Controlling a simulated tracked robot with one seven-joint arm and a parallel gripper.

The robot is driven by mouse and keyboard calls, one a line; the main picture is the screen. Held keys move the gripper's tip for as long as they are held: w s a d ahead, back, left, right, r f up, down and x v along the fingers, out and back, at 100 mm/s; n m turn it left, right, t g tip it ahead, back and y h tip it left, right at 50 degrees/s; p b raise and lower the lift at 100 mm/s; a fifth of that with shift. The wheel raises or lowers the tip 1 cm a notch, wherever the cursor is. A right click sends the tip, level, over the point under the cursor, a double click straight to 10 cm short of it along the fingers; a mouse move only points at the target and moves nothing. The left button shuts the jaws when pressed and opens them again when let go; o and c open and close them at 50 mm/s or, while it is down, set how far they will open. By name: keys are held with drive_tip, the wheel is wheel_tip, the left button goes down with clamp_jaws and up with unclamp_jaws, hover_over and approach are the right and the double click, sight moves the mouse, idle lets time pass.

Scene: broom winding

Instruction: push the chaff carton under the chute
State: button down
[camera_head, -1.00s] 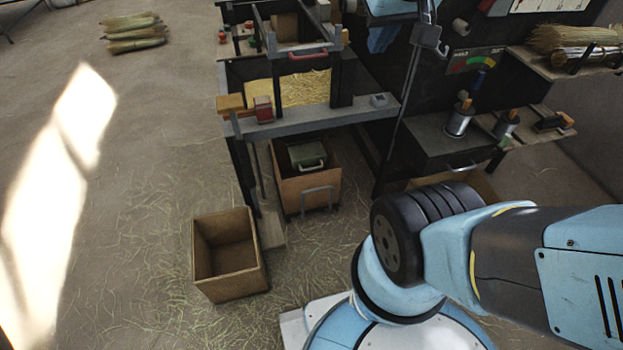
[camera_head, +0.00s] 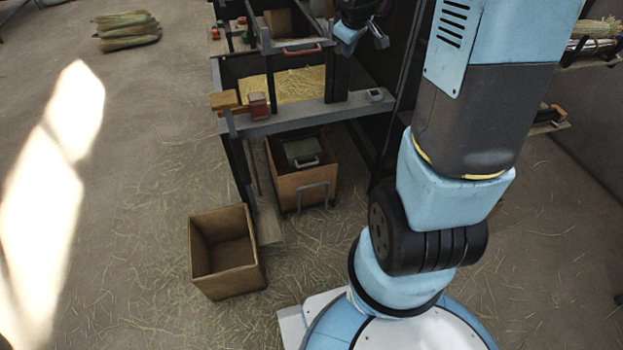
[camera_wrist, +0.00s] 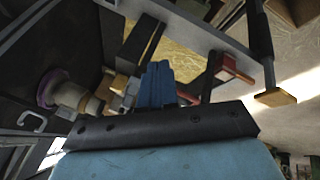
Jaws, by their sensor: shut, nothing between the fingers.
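An open, empty brown carton (camera_head: 228,285), which looks like the chaff carton, stands upright on the floor left of the bench. A second brown box (camera_head: 304,190) with a grey handle stands under the bench, a green handled piece inside it. I cannot tell which part is the chute. My gripper (camera_head: 343,48) is high over the bench, well apart from the carton. In the wrist view my gripper's blue fingers (camera_wrist: 157,85) are together and empty, above the bench, with a straw-filled tray (camera_wrist: 172,60) beyond. The carton cannot be made out in that view.
The bench edge (camera_head: 290,122) and its legs stand over and beside the second box. A small board (camera_head: 269,227) lies right of the carton. Straw-littered floor is open left and in front. Tied straw bundles (camera_head: 128,32) lie far back left.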

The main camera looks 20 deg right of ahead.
drive_tip(key=w+d+f+n+y, duration=0.1)
drive_tip(key=w+d+f+n, duration=0.2)
drive_tip(key=f, duration=1.2)
drive_tip(key=w+f+n+y, duration=0.1)
drive_tip(key=w+f+n, duration=0.3)
drive_tip(key=f, duration=1)
drive_tip(key=s+a+f+n+y, duration=0.1)
drive_tip(key=s+a+f+y, duration=0.15)
drive_tip(key=f, duration=0.85)
drive_tip(key=s+a+f+n+y, duration=0.15)
drive_tip(key=s+f, duration=0.25)
drive_tip(key=f, duration=0.6)
drive_tip(key=s+a+f+y, duration=0.1)
drive_tip(key=s+a+f, duration=0.25)
drive_tip(key=f, duration=0.75)
drive_tip(key=w+a+f, duration=0.3)
drive_tip(key=w+f, duration=0.3)
drive_tip(key=w, duration=0.2)
drive_tip(key=shift+w+t, duration=0.3)
drive_tip(key=shift+a, duration=0.1)
